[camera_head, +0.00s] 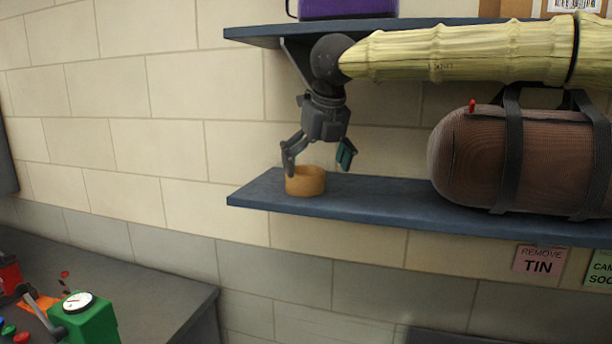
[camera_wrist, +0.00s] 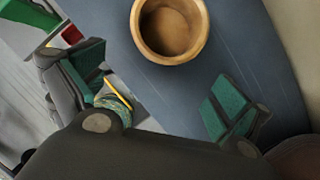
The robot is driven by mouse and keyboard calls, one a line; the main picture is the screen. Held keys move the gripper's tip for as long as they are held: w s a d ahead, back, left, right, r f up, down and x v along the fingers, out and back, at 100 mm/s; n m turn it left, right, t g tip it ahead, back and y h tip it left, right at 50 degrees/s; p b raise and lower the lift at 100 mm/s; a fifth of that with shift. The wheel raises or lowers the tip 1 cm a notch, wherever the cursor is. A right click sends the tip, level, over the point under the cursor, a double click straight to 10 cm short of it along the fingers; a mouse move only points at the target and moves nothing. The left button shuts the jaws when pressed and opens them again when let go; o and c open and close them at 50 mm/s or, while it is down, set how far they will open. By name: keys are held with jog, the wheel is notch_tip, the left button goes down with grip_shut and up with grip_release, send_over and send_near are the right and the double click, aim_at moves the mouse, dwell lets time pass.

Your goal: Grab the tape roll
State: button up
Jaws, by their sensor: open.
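A tan, round, hollow object (camera_head: 305,186), which I take to be the tape roll, sits upright on the lower blue shelf near its left end. In the wrist view its thick rim and brown inside (camera_wrist: 142,38) show at the top, beyond the fingertips; its top is cut off by the frame. My gripper (camera_head: 318,160) hangs just above it, pointing down. Its teal-padded fingers (camera_wrist: 158,85) are spread apart with nothing between them. In the head view the left finger overlaps the roll's upper left edge; I cannot tell whether they touch.
The lower shelf (camera_head: 380,202) also holds a large brown strapped bag (camera_head: 475,155) to the right. An upper shelf (camera_head: 262,33) with a purple container (camera_head: 345,8) is above. The brick wall is behind. A table with a green device (camera_head: 90,322) is lower left.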

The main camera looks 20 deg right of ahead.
aim_at(307, 172)
jog(key=shift+w+r+p, duration=0.2)
jog(key=shift+w+p, duration=0.15)
jog(key=shift+w, duration=0.75)
jog(key=shift+w+a+f, duration=0.15)
jog(key=shift+w+a, duration=0.05)
jog(key=shift+w, duration=0.35)
jog(key=shift+w+p, duration=0.4)
jog(key=shift+w, duration=0.15)
jog(key=p+x, duration=0.1)
jog(key=x, duration=0.4)
jog(key=shift+d+p, duration=0.15)
jog(key=shift+p, duration=0.15)
jog(key=shift+s, duration=0.1)
jog(key=c, duration=0.9)
jog(key=shift+c, duration=0.8)
